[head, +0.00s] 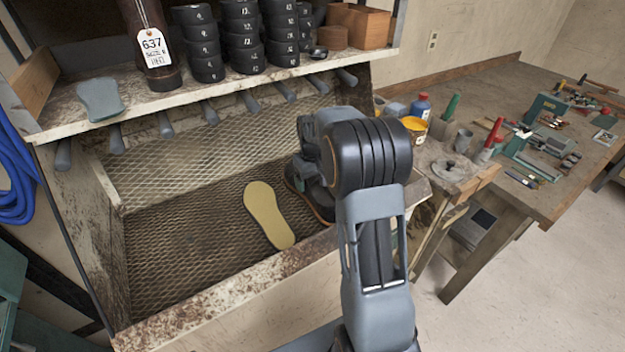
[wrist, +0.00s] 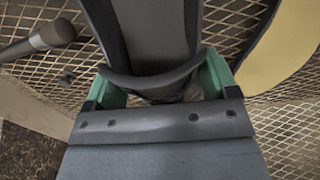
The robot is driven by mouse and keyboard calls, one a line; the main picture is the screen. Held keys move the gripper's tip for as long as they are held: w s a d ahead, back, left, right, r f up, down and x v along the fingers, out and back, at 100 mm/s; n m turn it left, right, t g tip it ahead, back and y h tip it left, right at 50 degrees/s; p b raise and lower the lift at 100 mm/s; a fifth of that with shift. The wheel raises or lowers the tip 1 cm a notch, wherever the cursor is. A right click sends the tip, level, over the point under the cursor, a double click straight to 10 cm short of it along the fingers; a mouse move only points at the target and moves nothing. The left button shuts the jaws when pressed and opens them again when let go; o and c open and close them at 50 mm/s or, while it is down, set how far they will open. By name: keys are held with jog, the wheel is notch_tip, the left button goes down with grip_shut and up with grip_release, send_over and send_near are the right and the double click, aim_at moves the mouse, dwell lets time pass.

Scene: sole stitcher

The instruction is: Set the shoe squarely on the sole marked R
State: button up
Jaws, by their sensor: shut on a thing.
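A yellowish-tan sole (head: 268,213) lies on the dark mesh of the bench. No letter is readable on it. Part of a sole (wrist: 281,48) also shows at the right edge of the wrist view. My gripper (wrist: 163,84) has its green fingers closed on either side of a dark shoe (wrist: 152,32), around its near end. In the head view the shoe (head: 307,199) is a dark shape with a brownish lower edge, right of the tan sole and largely behind my arm. My arm hides the gripper there, and whether the shoe touches the mesh or another sole cannot be told.
A shelf above holds stacked black pieces (head: 241,38), a tagged brown boot shaft (head: 155,55) and a grey-green sole-shaped piece (head: 100,98). Grey pegs (head: 249,101) stick out below it. A workbench (head: 455,112) with bottles and tools stands at right. Mesh left of the sole is clear.

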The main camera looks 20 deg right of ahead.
jog(key=o, duration=1)
jog(key=shift+m, duration=0.6)
jog(key=r, duration=1)
jog(key=shift+s+a+r, duration=0.1)
jog(key=shift+s+r, duration=0.2)
jog(key=shift+s, duration=0.05)
jog(key=shift+s+a+f, duration=0.25)
jog(key=shift+s+f, duration=0.05)
jog(key=shift+s, duration=0.2)
jog(key=shift+s+a+f, duration=0.25)
jog(key=shift+s, duration=0.25)
jog(key=shift+s+a+f+t, duration=0.15)
jog(key=shift+s+a+t, duration=0.5)
jog(key=shift+s+a, duration=1.75)
jog(key=shift+s+a+f+t, duration=0.1)
jog(key=shift+s+a+t, duration=0.6)
jog(key=shift+s, duration=3.25)
jog(key=shift+s+a+f+t, duration=0.15)
jog(key=shift+s+a+t, duration=0.4)
jog(key=shift+s+a, duration=1.9)
